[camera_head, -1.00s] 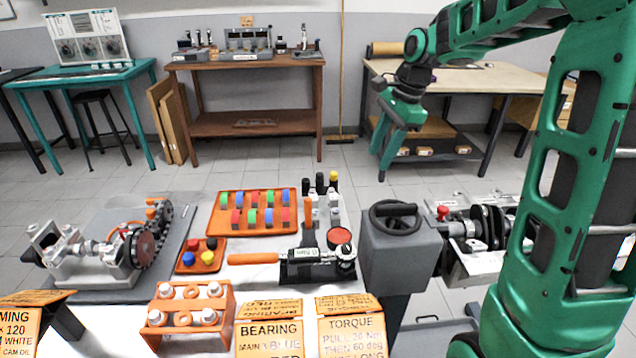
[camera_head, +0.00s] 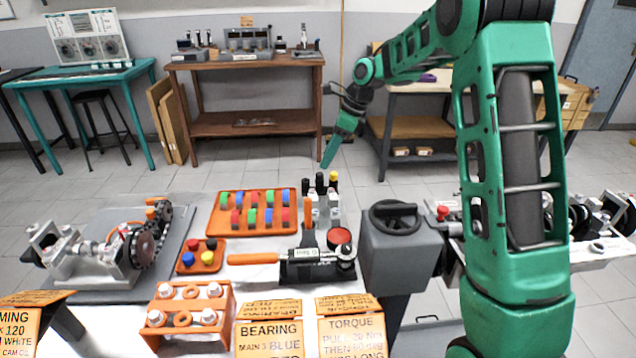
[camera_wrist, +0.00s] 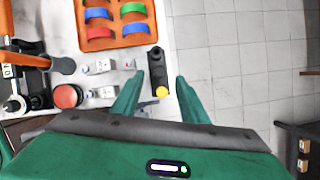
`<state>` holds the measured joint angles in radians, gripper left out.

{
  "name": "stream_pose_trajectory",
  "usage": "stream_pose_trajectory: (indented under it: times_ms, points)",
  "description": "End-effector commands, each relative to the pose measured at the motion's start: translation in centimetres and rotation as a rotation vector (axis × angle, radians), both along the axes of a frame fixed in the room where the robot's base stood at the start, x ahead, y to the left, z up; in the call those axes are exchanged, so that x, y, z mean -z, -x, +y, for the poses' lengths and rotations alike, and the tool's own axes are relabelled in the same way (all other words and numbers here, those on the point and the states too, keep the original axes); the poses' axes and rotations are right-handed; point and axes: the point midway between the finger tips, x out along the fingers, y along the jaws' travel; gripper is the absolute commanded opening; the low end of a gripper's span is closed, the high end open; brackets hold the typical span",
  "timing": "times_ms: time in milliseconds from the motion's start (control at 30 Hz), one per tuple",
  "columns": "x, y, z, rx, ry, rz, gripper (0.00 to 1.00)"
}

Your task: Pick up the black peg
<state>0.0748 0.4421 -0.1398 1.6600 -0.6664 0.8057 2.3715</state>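A black peg (camera_head: 211,243) stands in a small orange tray (camera_head: 217,267) with red, blue and yellow pegs, left of the orange-handled wrench. Black-topped upright pieces (camera_head: 320,182) also stand behind the wrench, beside a yellow-topped one (camera_head: 333,178). My gripper (camera_head: 330,158) is in the air above and beyond these uprights, pointing down. In the wrist view my gripper (camera_wrist: 159,76) is open, with a dark piece (camera_wrist: 157,62) and a yellow round end (camera_wrist: 162,91) seen between its fingers. I see no contact. The small tray is not clear in the wrist view.
A larger orange tray (camera_head: 213,228) holds several coloured bearing shells. A wrench with an orange handle (camera_head: 252,258) and a grey pedestal with a black handwheel (camera_head: 393,215) stand nearby. An engine assembly (camera_head: 120,255) is at left. Open floor lies beyond the bench.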

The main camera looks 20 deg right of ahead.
Motion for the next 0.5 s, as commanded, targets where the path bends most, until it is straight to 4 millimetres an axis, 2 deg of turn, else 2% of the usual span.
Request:
stream_pose_trajectory:
  times_ms: [233, 500]
  points:
    - [1.6, -0.2, 0.5, -0.001, 0.001, 0.0, 0.4]
    - [5.0, -0.8, 1.5, -0.001, 0.002, 0.001, 0.4]
